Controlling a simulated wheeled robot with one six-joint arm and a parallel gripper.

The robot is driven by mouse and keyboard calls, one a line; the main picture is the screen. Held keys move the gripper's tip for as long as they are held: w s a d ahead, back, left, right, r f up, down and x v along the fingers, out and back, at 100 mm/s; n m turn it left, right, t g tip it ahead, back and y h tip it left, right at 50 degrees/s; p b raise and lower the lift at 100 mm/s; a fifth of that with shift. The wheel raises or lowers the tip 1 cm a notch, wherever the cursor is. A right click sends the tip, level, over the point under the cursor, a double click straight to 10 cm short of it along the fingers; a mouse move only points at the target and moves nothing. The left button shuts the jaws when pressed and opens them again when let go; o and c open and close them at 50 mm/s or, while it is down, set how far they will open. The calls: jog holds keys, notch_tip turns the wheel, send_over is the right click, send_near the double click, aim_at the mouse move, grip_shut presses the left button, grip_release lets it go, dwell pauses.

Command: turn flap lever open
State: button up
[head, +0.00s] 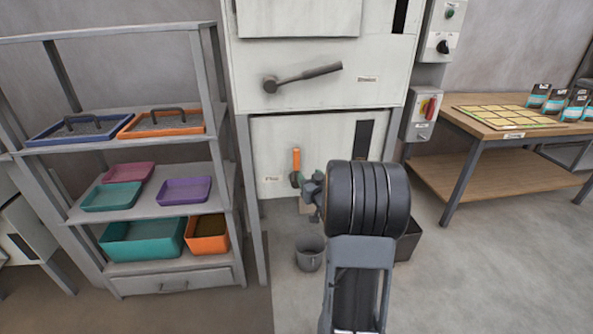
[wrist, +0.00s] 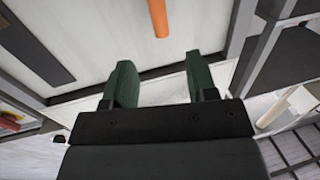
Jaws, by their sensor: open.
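An orange lever handle (head: 296,159) stands upright on the lower white panel of the machine, beside a small label whose text is too small to read surely. It also shows in the wrist view (wrist: 158,18) at the top, ahead of and roughly between my fingers. My gripper (wrist: 162,75) has two dark green fingers spread apart with nothing between them. In the head view my gripper (head: 298,180) is just below the handle, largely hidden behind my own wrist. The handle's lower end and pivot are hidden there. I see no contact between fingers and handle.
A grey lever (head: 310,74) sits on the panel above. A shelf rack (head: 140,136) with trays stands left, and a wooden table (head: 500,125) right. A grey bucket (head: 310,253) stands on the floor below. Switch boxes (head: 422,115) flank the machine's right side.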

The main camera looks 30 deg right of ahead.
aim_at(298, 160)
jog(key=x, duration=1.3)
jog(key=shift+w+d+f, duration=0.2)
jog(key=shift+w, duration=0.05)
grip_shut()
